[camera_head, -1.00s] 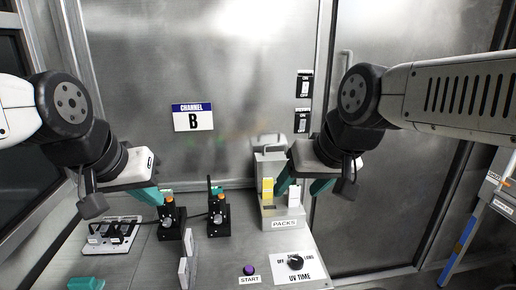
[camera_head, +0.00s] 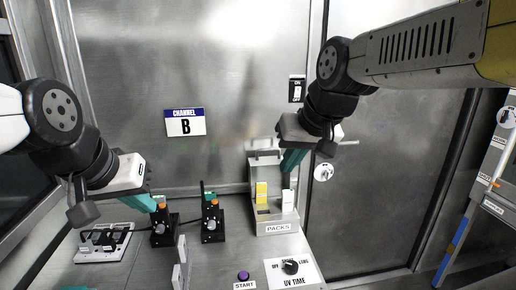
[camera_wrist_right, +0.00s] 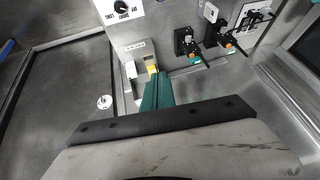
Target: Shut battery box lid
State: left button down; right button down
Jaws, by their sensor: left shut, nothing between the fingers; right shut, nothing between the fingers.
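The grey battery box (camera_head: 274,228), labelled PACKS, stands on the bench at centre right. A yellow pack (camera_head: 261,192) and a white pack (camera_head: 287,196) stand in it. Its lid (camera_head: 264,157) with a handle stands raised at the back. My right gripper (camera_head: 290,163) is shut and empty, its teal fingers beside the lid's right side; I cannot tell if they touch. In the right wrist view the shut fingers (camera_wrist_right: 156,92) point at the box (camera_wrist_right: 132,50), and the lid is mostly hidden. My left gripper (camera_head: 140,203) is shut and empty beside the left black fixture.
Two black fixtures (camera_head: 164,228) (camera_head: 212,222) with orange tops stand left of the box. A switch panel (camera_head: 104,243) lies at far left. The START button (camera_head: 243,276) and UV TIME dial (camera_head: 290,267) are in front. A metal wall stands behind.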

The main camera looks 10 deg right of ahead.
jog(key=w+d+r, duration=0.2)
jog(key=w+r, duration=0.1)
jog(key=w, duration=1.5)
jog(key=h, duration=0.2)
send_over(264, 159)
jog(key=shift+g, duration=0.4)
jog(key=f, duration=1.5)
jog(key=shift+w+f, duration=0.35)
jog(key=shift+s, duration=0.1)
